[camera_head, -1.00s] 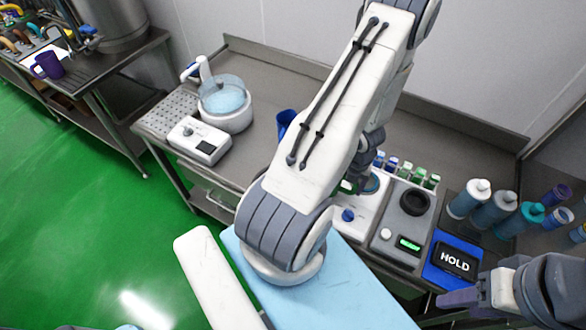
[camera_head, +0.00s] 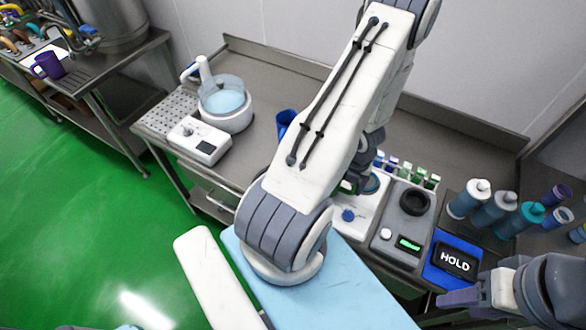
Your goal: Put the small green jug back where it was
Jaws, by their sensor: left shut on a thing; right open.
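My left arm crosses the middle of the head view and hides most of its own gripper (camera_head: 364,181), whose dark wrist end shows at the arm's right side, low over a white device (camera_head: 371,212). A small dark green patch (camera_head: 347,187) shows there, beside the gripper. It looks like part of the small green jug, which is otherwise hidden. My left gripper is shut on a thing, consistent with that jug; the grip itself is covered. My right gripper (camera_head: 458,299) is open and empty at the lower right, in front of the blue HOLD pad.
A scale-like device (camera_head: 401,224) with a dark round top stands beside the HOLD pad (camera_head: 456,257). Small green- and blue-capped vials (camera_head: 419,176) and several bottles (camera_head: 478,187) stand behind. A blue cup (camera_head: 284,121) and a pot (camera_head: 226,106) are left of my arm.

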